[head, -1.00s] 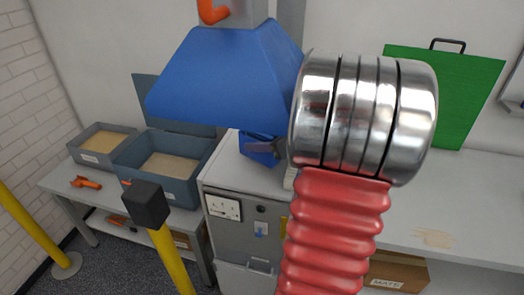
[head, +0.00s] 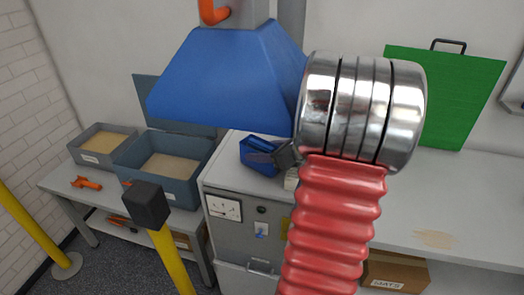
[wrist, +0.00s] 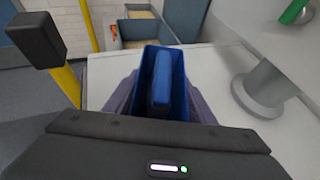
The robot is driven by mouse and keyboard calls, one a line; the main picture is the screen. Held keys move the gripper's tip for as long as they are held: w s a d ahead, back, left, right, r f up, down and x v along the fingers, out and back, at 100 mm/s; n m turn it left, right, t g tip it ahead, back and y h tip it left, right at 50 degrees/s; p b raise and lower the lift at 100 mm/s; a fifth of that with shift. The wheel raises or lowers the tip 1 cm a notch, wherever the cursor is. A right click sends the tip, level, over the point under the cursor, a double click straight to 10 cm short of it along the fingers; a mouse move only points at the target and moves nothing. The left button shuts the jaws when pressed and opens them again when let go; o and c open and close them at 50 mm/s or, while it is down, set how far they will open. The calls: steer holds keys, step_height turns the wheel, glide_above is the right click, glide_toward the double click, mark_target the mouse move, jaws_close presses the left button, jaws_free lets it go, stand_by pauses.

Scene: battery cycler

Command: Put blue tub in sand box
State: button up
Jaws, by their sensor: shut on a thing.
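The blue tub (head: 256,156) is an open-topped box with a blue block-like thing inside it. My gripper (head: 283,156) is shut on the tub, above the top of the grey cabinet. In the wrist view the tub (wrist: 178,108) sits between my two fingers, its open top facing the camera. Two sand boxes stand on the bench at the left: a larger blue-grey sand box (head: 150,187) with its lid up behind it, and a smaller grey one (head: 79,157). Both hold sand. My arm hides part of the gripper in the head view.
A blue hood (head: 225,80) hangs above the cabinet (head: 238,245). A yellow post with a black head (head: 147,206) stands in front of the larger box. An orange tool (head: 86,183) lies on the bench. A green panel (head: 450,100) leans at the right.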

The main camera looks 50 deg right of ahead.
steer(key=o, duration=1.3)
steer(key=shift+f, duration=0.1)
steer(key=v, duration=1.2)
